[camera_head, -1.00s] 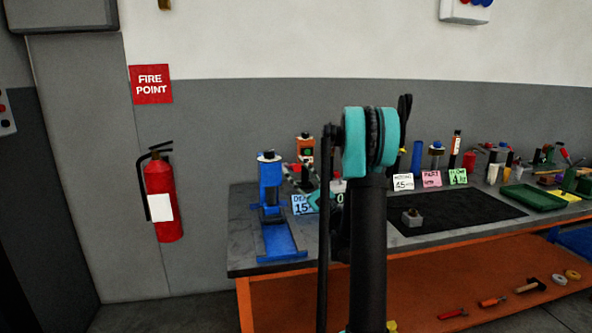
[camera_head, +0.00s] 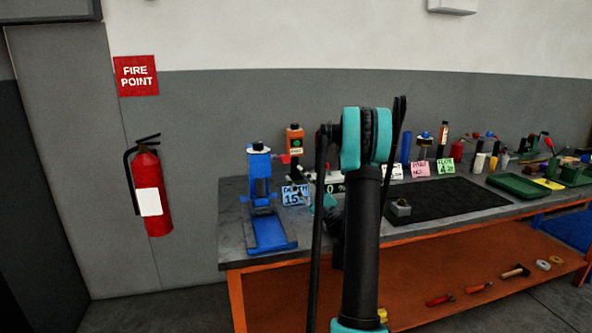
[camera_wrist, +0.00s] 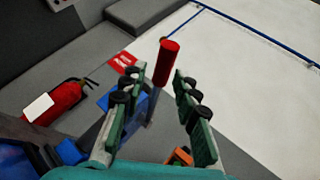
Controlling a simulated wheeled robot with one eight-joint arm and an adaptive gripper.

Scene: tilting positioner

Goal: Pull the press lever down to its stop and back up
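The blue press (camera_head: 270,233) stands on the left end of the bench in the head view, with an upright column and a flat base. In the wrist view, the lever's red grip (camera_wrist: 169,60) sits on a thin grey rod. It appears between the two green fingers of my gripper (camera_wrist: 160,74), which are spread apart with a gap on both sides. No finger visibly touches the lever; its depth relative to the fingertips is unclear.
The bench (camera_head: 237,250) carries a blue card (camera_head: 294,195), a small grey block (camera_head: 400,208) on a black mat (camera_head: 455,205), and a green tray (camera_head: 518,186). A fire extinguisher (camera_head: 150,185) hangs on the wall to the left. Floor shows before the bench.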

